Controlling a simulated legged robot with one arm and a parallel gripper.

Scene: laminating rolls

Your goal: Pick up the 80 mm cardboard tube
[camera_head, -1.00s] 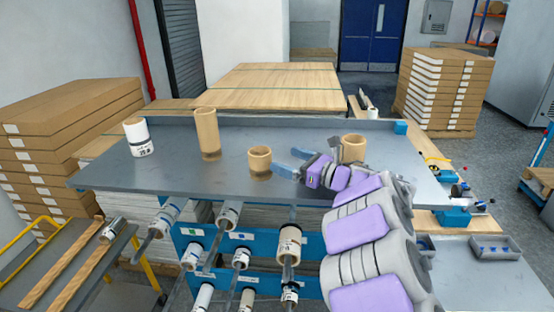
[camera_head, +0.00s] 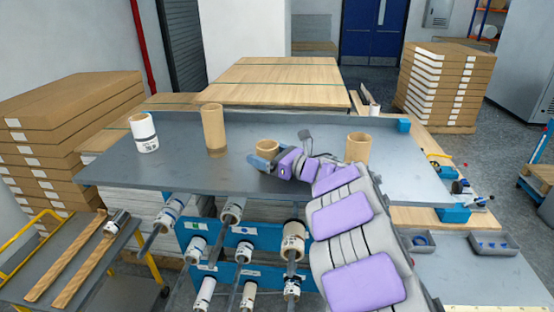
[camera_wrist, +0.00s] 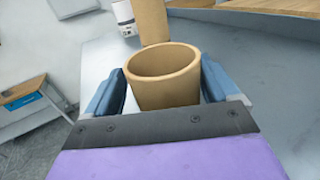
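A short open-topped cardboard tube (camera_head: 267,147) stands upright on the grey table, partly hidden behind my gripper (camera_head: 264,160) in the head view. In the wrist view this tube (camera_wrist: 163,85) sits between the two blue fingers, one on each side. The fingers are spread around it, and I see no clear grip on it. A taller cardboard tube (camera_head: 213,130) stands to its left, and another short tube (camera_head: 358,147) stands to its right. No size marking is readable on the tubes.
A white labelled roll (camera_head: 144,132) stands at the table's left. The grey table (camera_head: 180,165) is clear between the rolls. A blue block (camera_head: 403,125) sits at the back right corner. Rolls on spindles (camera_head: 232,210) hang below the front edge.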

